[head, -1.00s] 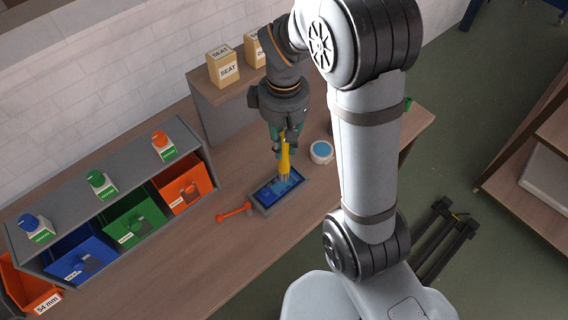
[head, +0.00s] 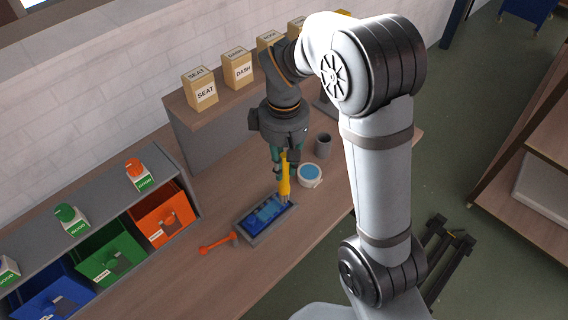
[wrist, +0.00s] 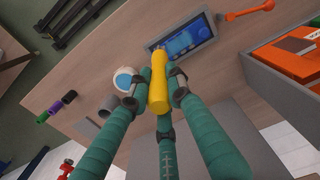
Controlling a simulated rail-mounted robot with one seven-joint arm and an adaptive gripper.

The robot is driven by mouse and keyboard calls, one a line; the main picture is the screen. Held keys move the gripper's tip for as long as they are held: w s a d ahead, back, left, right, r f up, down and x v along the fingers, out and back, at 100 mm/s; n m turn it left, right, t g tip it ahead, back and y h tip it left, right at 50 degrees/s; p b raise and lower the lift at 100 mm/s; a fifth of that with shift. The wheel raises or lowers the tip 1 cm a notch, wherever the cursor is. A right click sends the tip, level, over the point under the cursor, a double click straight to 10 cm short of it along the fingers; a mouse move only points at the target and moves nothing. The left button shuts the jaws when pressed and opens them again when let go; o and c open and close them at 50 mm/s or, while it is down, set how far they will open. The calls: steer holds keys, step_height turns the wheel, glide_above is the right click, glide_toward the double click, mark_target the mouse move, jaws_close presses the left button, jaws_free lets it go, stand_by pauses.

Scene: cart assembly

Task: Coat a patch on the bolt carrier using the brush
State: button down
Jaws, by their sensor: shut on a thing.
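My gripper (head: 283,165) is shut on the yellow handle of the brush (head: 285,184) and holds it upright, bristles down. The brush also shows between the green fingers in the wrist view (wrist: 158,96). The brush tip is at the right end of a shallow grey-rimmed tray on the bench; I cannot tell whether it touches. The tray seems to be the bolt carrier (head: 244,237), which also shows in the wrist view (wrist: 207,47). Lighter blue areas show on its dark blue inside. A white pot with blue contents (head: 310,175) stands to the right of the brush.
An orange-handled tool (head: 217,243) lies left of the tray. Blue, green and orange bins (head: 163,219) stand at the left under a shelf. A grey cup (head: 323,145) stands behind the pot. Labelled boxes (head: 237,70) stand on a raised ledge. Bare bench lies in front of the tray.

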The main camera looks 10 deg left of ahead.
mark_target(284, 155)
step_height(284, 155, down, 4)
steer(key=b, duration=0.2)
steer(key=shift+r+b, duration=0.2)
steer(key=shift+b, duration=0.15)
steer(key=shift+a+f, duration=0.15)
steer(key=shift+f, duration=0.35)
step_height(284, 155, up, 3)
steer(key=shift+r+p, duration=0.15)
steer(key=shift+p, duration=0.85)
steer(key=shift+s+r+p, duration=0.1)
steer(key=shift+r+p, duration=2.3)
steer(key=shift+r, duration=0.25)
